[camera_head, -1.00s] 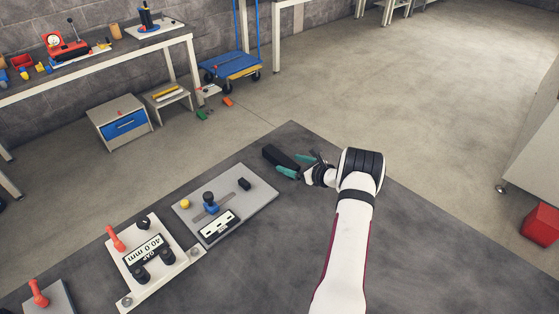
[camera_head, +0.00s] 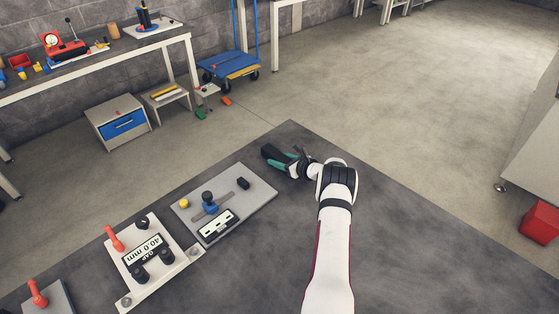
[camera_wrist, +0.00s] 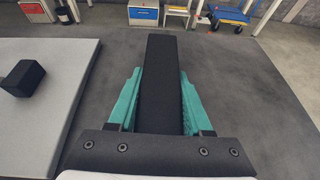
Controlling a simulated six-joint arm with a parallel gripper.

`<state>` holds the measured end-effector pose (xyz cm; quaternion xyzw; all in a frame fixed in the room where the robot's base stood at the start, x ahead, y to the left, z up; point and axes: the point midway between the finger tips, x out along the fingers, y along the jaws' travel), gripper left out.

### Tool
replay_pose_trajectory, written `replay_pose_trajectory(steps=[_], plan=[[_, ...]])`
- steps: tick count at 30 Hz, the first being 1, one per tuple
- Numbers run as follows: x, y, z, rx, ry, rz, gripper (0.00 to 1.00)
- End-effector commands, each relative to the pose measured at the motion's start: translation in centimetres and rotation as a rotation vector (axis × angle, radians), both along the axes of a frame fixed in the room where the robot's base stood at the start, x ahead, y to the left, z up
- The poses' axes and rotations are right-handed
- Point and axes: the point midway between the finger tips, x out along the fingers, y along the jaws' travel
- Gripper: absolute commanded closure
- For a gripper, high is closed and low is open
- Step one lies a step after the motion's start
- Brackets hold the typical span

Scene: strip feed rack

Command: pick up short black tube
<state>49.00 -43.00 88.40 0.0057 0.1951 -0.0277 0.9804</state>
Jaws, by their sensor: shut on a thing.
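The black tube (camera_head: 271,153) shows as a long, straight-sided dark piece near the far corner of the dark table. In the wrist view the tube (camera_wrist: 159,85) runs away from me between two green fingers. My gripper (camera_head: 290,165) is shut on it, with a finger along each side; in the wrist view the gripper (camera_wrist: 160,100) covers its near end. I cannot tell whether the tube touches the table.
A grey plate (camera_head: 250,205) lies left of my gripper and carries a small black block (camera_head: 243,183), a blue knobbed part (camera_head: 209,203) and a yellow knob (camera_head: 184,203). A white gauge base (camera_head: 140,285) stands nearer. The dark table right of my arm is clear.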

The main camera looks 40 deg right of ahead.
Motion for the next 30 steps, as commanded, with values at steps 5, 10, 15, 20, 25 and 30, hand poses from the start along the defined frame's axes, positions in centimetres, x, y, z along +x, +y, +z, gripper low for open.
replay_pose_trajectory(steps=[5, 10, 15, 20, 25, 30], plan=[[0.0, 0.0, 0.0, 0.000, 0.000, 0.000, 1.00], [0.0, 0.0, 0.1, -0.001, -0.002, 0.000, 1.00], [0.0, 0.0, 0.2, -0.001, -0.002, 0.000, 1.00], [0.1, -0.1, 1.5, -0.002, -0.003, 0.000, 1.00], [-0.1, -0.2, 4.6, -0.003, -0.003, -0.001, 1.00], [-4.1, -1.5, 6.8, -0.002, -0.003, -0.005, 1.00]])
